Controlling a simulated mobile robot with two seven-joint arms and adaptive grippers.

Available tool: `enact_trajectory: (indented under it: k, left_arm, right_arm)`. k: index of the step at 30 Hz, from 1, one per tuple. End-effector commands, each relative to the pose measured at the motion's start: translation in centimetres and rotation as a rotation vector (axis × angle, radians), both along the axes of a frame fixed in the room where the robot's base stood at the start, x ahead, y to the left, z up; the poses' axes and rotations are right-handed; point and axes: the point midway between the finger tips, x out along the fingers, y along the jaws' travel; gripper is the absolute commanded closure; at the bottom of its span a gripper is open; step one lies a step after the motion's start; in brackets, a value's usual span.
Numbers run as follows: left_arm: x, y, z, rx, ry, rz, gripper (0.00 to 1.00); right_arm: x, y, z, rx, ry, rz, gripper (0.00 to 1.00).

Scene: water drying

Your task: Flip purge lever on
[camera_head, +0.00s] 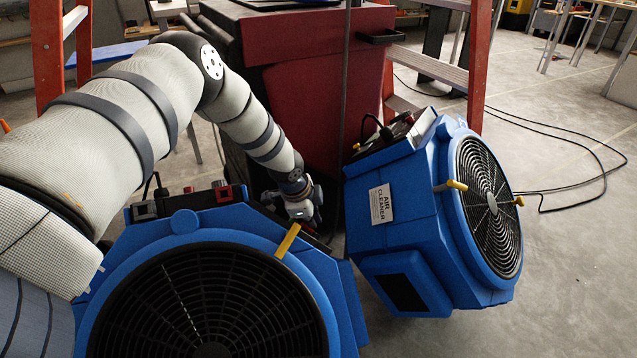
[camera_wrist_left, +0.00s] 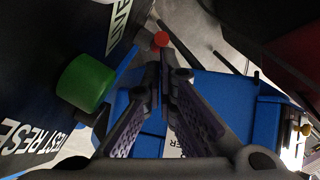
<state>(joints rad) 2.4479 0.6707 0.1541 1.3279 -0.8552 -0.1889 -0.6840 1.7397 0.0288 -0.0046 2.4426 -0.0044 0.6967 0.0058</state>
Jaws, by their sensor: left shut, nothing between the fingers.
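In the head view my left gripper (camera_head: 303,212) is low behind the near blue air cleaner (camera_head: 183,219), close to its dark top panel (camera_head: 273,223). In the left wrist view its fingers (camera_wrist_left: 165,75) meet at the tips, with nothing held. A red ball-shaped knob (camera_wrist_left: 160,39) shows just beyond the fingertips. It may be the purge lever's end, but no readable label confirms this. Left of the fingers are a green knob (camera_wrist_left: 86,81) and a dark panel (camera_wrist_left: 30,98) with partly visible white lettering. Contact between fingers and red knob cannot be told. My right gripper is out of view.
A second blue air cleaner (camera_head: 405,205) stands tilted at the right, with yellow tabs by its grille. A dark red cabinet (camera_head: 300,70) stands behind, between orange ladder parts (camera_head: 480,60). Black cables (camera_head: 570,140) lie on the otherwise clear floor at right.

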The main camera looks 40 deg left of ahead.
Motion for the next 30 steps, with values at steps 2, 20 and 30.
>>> enact_trajectory:
  k: [2, 20, 30]
  left_arm:
    - [0.0, -0.1, 0.0, 0.0, 0.001, -0.002, 1.0]
    - [0.1, -0.1, 1.7, 0.0, 0.0, -0.003, 1.0]
    - [0.3, -0.8, 2.7, 0.001, -0.003, -0.003, 1.0]
  right_arm:
    - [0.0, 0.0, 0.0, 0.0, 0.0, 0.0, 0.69]
    - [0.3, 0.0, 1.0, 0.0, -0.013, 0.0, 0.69]
    - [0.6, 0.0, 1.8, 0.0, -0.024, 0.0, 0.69]
